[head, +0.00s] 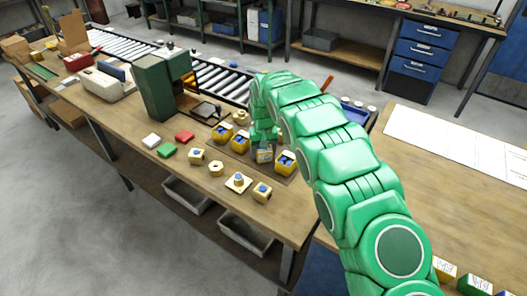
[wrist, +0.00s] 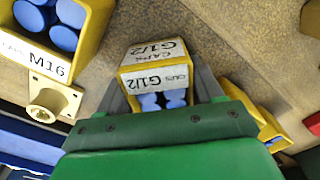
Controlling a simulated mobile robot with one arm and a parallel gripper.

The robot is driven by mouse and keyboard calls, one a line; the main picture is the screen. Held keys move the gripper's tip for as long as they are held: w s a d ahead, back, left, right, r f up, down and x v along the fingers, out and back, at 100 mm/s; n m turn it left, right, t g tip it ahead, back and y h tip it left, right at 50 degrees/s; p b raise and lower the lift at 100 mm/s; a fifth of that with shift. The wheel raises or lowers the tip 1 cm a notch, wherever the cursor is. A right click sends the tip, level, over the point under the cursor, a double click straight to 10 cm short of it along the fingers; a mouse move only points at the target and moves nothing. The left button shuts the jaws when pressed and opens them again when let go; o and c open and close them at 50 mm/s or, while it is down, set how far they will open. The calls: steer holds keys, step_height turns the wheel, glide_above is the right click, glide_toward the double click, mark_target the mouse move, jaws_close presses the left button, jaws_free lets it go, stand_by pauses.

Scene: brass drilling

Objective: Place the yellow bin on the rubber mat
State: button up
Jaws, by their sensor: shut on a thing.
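My gripper (wrist: 160,84) is shut on a yellow bin (wrist: 178,112), one finger along each side. The bin has white labels reading G1/2 and blue caps inside. In the head view my gripper (head: 264,140) points down at the workbench, and the held bin (head: 264,156) stands between other yellow bins, partly hidden. A darker brown area under the bins looks like the rubber mat (head: 273,171); it also shows around the held bin in the wrist view (wrist: 160,20). I cannot tell whether the bin touches it.
A yellow bin (head: 285,163) with blue caps stands close right of the held bin, others (head: 241,142) to its left. Brass fittings (head: 238,183) lie along the front. A green drill press (head: 160,85) stands further left. My arm hides part of the bench.

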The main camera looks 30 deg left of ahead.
steer(key=shift+f, duration=0.1)
steer(key=o, duration=1.1)
step_height(320, 180, up, 12)
steer(key=shift+r, duration=0.15)
